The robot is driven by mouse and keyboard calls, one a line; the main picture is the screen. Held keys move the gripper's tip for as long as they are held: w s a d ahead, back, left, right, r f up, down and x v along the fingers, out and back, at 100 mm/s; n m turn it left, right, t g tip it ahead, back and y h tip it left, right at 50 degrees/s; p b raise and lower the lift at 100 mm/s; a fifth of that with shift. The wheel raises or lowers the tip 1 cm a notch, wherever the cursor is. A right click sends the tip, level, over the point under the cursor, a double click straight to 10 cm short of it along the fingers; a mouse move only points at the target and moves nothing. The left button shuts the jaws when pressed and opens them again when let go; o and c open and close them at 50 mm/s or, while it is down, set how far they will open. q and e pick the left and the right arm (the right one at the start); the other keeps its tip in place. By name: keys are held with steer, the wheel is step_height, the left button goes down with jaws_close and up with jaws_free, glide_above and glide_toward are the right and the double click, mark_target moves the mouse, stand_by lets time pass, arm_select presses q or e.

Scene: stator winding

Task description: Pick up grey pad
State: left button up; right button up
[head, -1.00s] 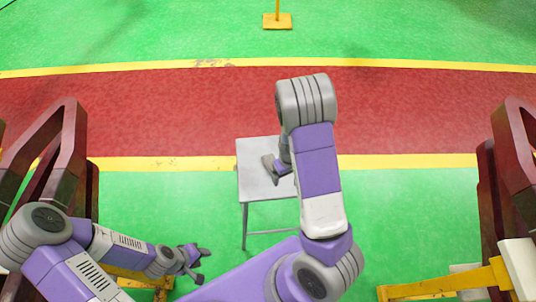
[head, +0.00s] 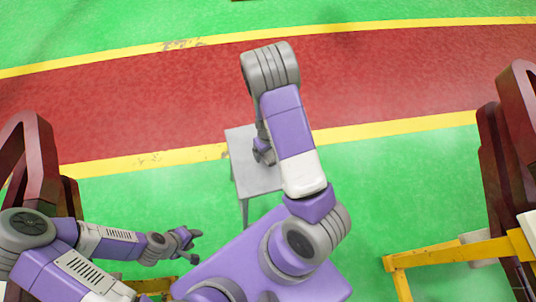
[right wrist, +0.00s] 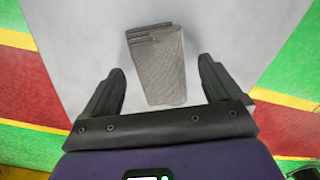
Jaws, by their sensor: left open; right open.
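The grey pad (right wrist: 156,66) shows in the right wrist view, a block with a woven-looking surface and stepped layers at its far left corner. It lies on a light grey table (right wrist: 80,35). My right gripper (right wrist: 160,82) is open, with one dark finger on each side of the pad's near part and gaps on both sides. In the head view my right gripper (head: 263,152) is over the table, and the arm hides the pad there. My left gripper (head: 190,243) is open and empty at the lower left, away from the table.
The small table (head: 258,180) stands on a green floor. A dark red frame (head: 38,150) is at the left and another (head: 492,170) at the right, with a yellow bar (head: 455,250) beside it. Floor around the table is clear.

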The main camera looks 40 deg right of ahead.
steer(key=shift+f, duration=0.35)
steer(key=shift+r, duration=0.1)
steer(key=c, duration=1.2)
step_height(320, 180, up, 9)
steer(key=p, duration=0.4)
steer(key=shift+r, duration=0.5)
steer(key=shift+c, duration=0.6)
